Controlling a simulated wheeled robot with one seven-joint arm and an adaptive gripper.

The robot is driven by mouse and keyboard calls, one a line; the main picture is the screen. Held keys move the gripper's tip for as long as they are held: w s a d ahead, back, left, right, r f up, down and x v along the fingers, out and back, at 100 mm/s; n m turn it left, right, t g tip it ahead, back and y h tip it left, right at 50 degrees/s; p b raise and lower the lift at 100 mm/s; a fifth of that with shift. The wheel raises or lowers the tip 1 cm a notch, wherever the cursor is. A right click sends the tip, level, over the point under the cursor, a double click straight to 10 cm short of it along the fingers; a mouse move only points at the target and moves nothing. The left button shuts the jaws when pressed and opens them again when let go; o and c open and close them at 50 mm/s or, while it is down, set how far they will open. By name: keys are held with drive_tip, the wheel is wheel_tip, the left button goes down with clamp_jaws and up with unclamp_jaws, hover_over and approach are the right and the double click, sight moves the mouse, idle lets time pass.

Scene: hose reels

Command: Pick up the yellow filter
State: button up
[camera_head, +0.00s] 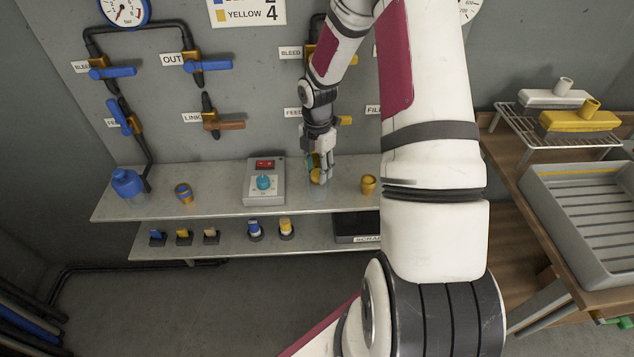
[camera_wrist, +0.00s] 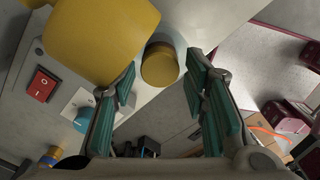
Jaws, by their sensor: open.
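My gripper (camera_head: 321,178) points down over the upper shelf, just right of the control box, with its jaws open. A yellow part, seemingly the yellow filter (camera_head: 316,175), shows at the fingertips, partly covered by the fingers. In the wrist view my gripper (camera_wrist: 162,62) has its two green-padded fingers apart. A large rounded yellow body (camera_wrist: 98,38) is close at upper left, beside the left fingertip. A smaller yellow cylinder (camera_wrist: 160,66) shows between the fingertips, beyond them. I cannot tell whether these two yellow shapes are one thing. No grip is visible.
The control box (camera_head: 265,182) with a red switch stands left of my gripper. A small yellow cup (camera_head: 368,184) stands to the right. A blue filter (camera_head: 127,185) and a yellow-blue ring (camera_head: 183,193) are farther left. Valves and pipes line the wall behind.

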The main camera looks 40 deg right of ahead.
drive_tip(key=shift+f, duration=0.55)
drive_tip(key=c, duration=0.8)
drive_tip(key=shift+c, duration=0.2)
drive_tip(key=shift+r, duration=0.1)
